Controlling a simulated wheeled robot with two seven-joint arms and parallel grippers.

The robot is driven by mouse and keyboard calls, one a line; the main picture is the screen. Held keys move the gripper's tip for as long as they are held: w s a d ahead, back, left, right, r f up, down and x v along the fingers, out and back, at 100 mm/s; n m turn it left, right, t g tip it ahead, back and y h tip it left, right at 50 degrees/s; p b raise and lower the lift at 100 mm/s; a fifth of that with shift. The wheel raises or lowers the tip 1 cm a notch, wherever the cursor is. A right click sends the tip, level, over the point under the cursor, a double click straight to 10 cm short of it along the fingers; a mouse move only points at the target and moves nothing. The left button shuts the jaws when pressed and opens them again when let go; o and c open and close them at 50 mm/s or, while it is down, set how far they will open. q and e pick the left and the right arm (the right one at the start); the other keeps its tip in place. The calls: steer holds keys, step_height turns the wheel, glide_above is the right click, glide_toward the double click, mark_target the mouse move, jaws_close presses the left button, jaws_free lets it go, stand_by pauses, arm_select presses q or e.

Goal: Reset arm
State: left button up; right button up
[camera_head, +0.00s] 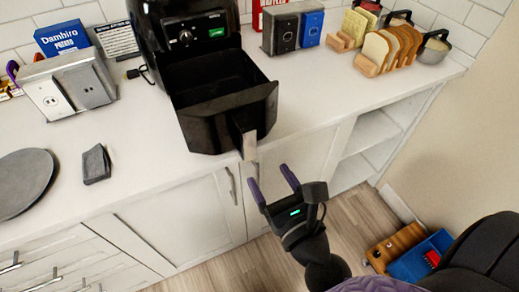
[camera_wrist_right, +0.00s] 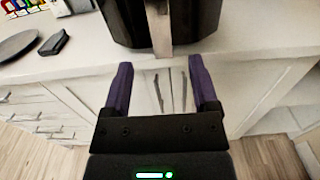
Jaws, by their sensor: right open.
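My right gripper (camera_head: 272,181) is open and empty. It hangs in front of the counter, just below and to the right of the air fryer drawer's handle (camera_head: 248,147). In the right wrist view my right gripper (camera_wrist_right: 160,85) has its two purple fingers spread, with the drawer handle (camera_wrist_right: 159,28) beyond and above them, apart from them. The black air fryer (camera_head: 190,35) stands on the counter with its drawer (camera_head: 222,105) pulled out; the part of the drawer's inside that shows looks dark and empty. My left gripper is not in view.
The white counter (camera_head: 130,185) holds a grey plate (camera_head: 25,182), a dark grey block (camera_head: 96,164), outlet boxes (camera_head: 285,35) and a wooden rack of bread slices (camera_head: 385,50). Cabinet doors lie below. A blue bin (camera_head: 420,258) sits on the floor at right.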

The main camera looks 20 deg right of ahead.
steer(key=shift+f, duration=0.1)
steer(key=s+d+f+m+g+h, duration=0.1)
steer(key=s+d+f+m+g, duration=0.2)
steer(key=f+m, duration=0.65)
steer(key=s+d+f+m+g, duration=0.1)
steer(key=s+f+m+g, duration=0.35)
steer(key=f, duration=1.05)
steer(key=s+f+m+g, duration=0.5)
steer(key=s+f+m, duration=0.2)
steer(key=s+m, duration=0.2)
steer(key=s+f+m+g, duration=0.5)
steer(key=s+f+m, duration=0.2)
steer(key=s+m, duration=0.3)
steer(key=shift+s+d+f+m, duration=0.2)
steer(key=shift+s+f+m, duration=0.1)
steer(key=shift+m, duration=0.1)
